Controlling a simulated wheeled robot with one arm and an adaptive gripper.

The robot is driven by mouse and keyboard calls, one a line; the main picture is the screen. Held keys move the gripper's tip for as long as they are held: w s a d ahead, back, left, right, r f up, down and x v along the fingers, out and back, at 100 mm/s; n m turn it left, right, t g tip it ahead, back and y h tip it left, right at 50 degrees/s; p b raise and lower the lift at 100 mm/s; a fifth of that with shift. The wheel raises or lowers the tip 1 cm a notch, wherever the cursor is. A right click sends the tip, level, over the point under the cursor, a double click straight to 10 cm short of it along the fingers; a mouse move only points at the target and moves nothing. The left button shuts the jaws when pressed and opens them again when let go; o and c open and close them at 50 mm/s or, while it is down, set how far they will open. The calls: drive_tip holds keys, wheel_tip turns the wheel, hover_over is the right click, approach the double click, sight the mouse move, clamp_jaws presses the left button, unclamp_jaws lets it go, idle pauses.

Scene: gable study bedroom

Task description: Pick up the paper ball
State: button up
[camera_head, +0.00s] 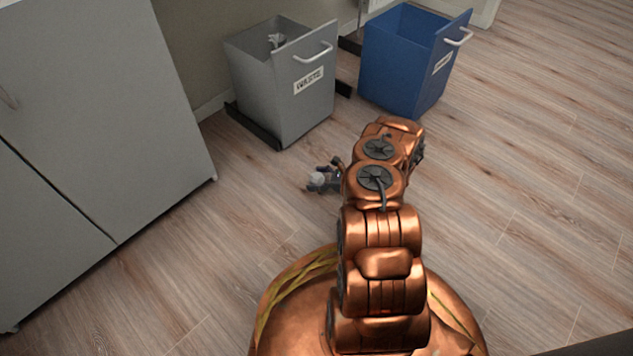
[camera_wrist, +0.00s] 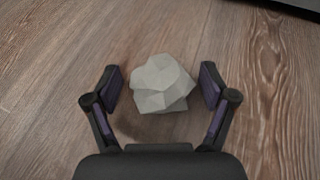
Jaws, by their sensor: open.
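A crumpled grey-white paper ball (camera_wrist: 160,84) lies on the wooden floor in the wrist view. My gripper (camera_wrist: 163,86) is open, with one dark finger on each side of the ball.
A grey bin (camera_head: 262,88) labelled "WASTE" holds something pale and stands beyond the gripper. A blue bin (camera_head: 392,62) stands to its right. A grey cabinet (camera_head: 100,110) fills the left side. The floor (camera_head: 530,190) on the right is clear.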

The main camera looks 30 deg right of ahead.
drive_tip(key=shift+c, duration=0.4)
drive_tip(key=c, duration=0.9)
drive_tip(key=shift+o, duration=0.2)
drive_tip(key=shift+r, duration=0.1)
